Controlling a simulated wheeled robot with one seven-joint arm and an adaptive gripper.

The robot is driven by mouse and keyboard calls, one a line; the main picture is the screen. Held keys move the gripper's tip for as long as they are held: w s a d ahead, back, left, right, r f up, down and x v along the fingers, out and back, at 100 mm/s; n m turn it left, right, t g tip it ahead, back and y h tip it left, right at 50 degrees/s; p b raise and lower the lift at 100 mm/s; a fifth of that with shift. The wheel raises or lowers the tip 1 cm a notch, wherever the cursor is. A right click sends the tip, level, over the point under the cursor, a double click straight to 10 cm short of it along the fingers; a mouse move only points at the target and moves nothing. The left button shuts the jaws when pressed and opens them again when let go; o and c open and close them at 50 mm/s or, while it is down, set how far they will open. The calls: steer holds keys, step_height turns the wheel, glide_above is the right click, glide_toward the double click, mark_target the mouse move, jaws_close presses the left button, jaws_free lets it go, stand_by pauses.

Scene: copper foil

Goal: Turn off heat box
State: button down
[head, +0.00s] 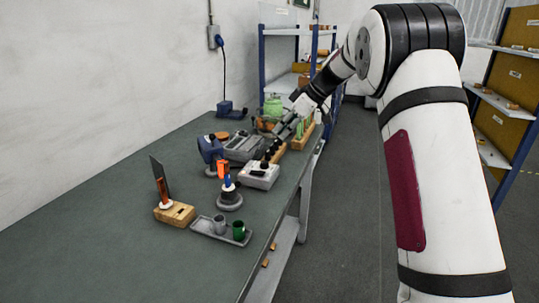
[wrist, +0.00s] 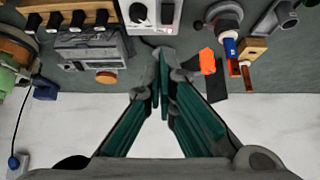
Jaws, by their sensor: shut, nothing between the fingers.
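The heat box appears to be the white box (head: 259,175) with a dark knob on top, on the workbench in the head view. In the head view my gripper (head: 275,147) is small, above and behind the box.
A grey case (head: 240,146) and a blue tool (head: 210,151) stand beside the box. A round-based stand (head: 229,200), a wooden block (head: 175,214) and a tray (head: 207,229) with two cups are nearer. The bench's left part is clear.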

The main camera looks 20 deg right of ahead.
glide_above(256, 172)
steer(key=d, duration=0.3)
steer(key=f, duration=0.8)
steer(key=shift+s+a, duration=0.1)
steer(key=shift+s, duration=0.2)
steer(key=shift+s+d+f, duration=0.1)
steer(key=shift+f, duration=0.5)
steer(key=shift+s+d+f, duration=0.1)
steer(key=shift+f, duration=0.5)
steer(key=shift+f+p, duration=0.3)
steer(key=shift+f, duration=0.45)
steer(key=shift+d+f, duration=0.1)
steer(key=shift+d, duration=0.05)
steer(key=b, duration=0.1)
steer(key=f+y+b, duration=0.1)
steer(key=b, duration=0.1)
steer(key=shift+d+f+t, duration=0.15)
steer(key=shift+d+t, duration=0.15)
steer(key=y+b, duration=0.1)
steer(key=b, duration=0.2)
steer(key=shift+s+f+t, duration=0.15)
steer(key=shift+t, duration=0.25)
steer(key=shift+s, duration=0.1)
steer(key=shift+a+r, duration=0.15)
steer(key=shift+r, duration=0.05)
